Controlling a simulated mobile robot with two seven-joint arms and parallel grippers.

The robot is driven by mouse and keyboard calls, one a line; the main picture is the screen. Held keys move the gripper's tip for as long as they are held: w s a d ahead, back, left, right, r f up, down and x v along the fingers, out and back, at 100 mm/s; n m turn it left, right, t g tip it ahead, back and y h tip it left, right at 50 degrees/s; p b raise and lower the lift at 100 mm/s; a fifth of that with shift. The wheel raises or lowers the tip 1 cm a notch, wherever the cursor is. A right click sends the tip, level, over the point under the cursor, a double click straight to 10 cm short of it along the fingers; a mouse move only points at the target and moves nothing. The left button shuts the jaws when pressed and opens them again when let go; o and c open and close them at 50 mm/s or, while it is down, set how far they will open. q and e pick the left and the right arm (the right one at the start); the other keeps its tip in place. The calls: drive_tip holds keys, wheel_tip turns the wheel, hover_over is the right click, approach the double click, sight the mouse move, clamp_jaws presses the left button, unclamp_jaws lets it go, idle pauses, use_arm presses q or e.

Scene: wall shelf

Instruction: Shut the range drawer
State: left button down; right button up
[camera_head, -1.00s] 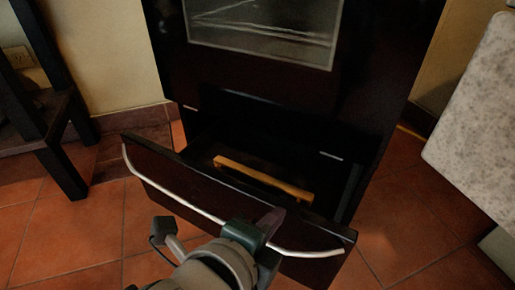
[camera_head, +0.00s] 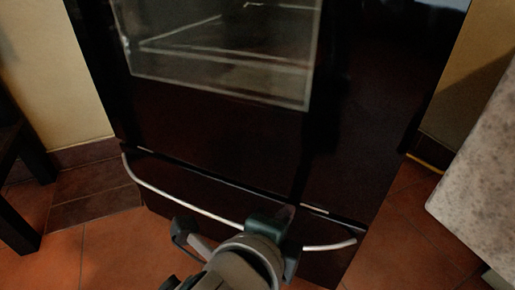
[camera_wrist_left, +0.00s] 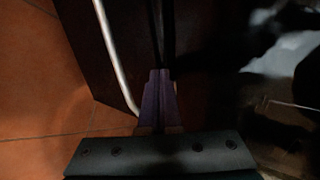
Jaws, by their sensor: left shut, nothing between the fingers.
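The range drawer (camera_head: 210,200) is a dark front panel with a curved silver handle (camera_head: 187,205), at the bottom of the black range (camera_head: 220,120). Its front sits close to the range body, with only a thin dark seam along its top edge. My left gripper (camera_head: 285,214) is shut and empty, at the right part of the drawer front beside the handle. In the left wrist view the shut fingers (camera_wrist_left: 158,88) point at the drawer's top edge, with the handle (camera_wrist_left: 113,60) to their left. The drawer's inside is hidden. My right gripper is not in view.
The oven window (camera_head: 220,50) is above the drawer. A dark wooden piece of furniture (camera_head: 18,190) stands at the left. A speckled pale panel (camera_head: 480,170) is at the right. Terracotta tile floor (camera_head: 100,250) is clear at the left front.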

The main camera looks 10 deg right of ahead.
use_arm(q)
drive_tip(key=shift+r, duration=0.1)
drive_tip(key=p+v, duration=0.8)
drive_tip(key=v, duration=0.2)
drive_tip(key=s+a+r+n+g+y+p, duration=0.15)
drive_tip(key=a+r+n+p, duration=0.3)
drive_tip(key=r+p, duration=0.7)
drive_tip(key=a+r+n+y+p, duration=0.2)
drive_tip(key=a+r+n+p, duration=0.25)
drive_tip(key=r+p, duration=0.65)
drive_tip(key=a+r+n+g+y+p, duration=0.15)
drive_tip(key=a+r+n+p, duration=0.3)
drive_tip(key=r+p, duration=0.65)
drive_tip(key=s+a+r+n+g+y+p, duration=0.1)
drive_tip(key=s+a+r+n+p, duration=0.25)
drive_tip(key=r+p, duration=0.8)
drive_tip(key=s+a+r+n+g+p, duration=0.1)
drive_tip(key=s+a+r+n+p, duration=0.2)
drive_tip(key=r+p, duration=0.8)
drive_tip(key=s+a+r+n+g+y+p, duration=0.1)
drive_tip(key=s+a+r+n+p, duration=0.35)
drive_tip(key=r, duration=1.05)
wheel_tip(320, 180, up, 35)
drive_tip(key=d+m+p, duration=0.1)
drive_tip(key=d+p, duration=0.1)
drive_tip(key=p, duration=3.4)
drive_tip(key=shift+w+d+m+p, duration=0.2)
drive_tip(key=shift+d+m+p, duration=0.05)
drive_tip(key=shift+m+p, duration=0.15)
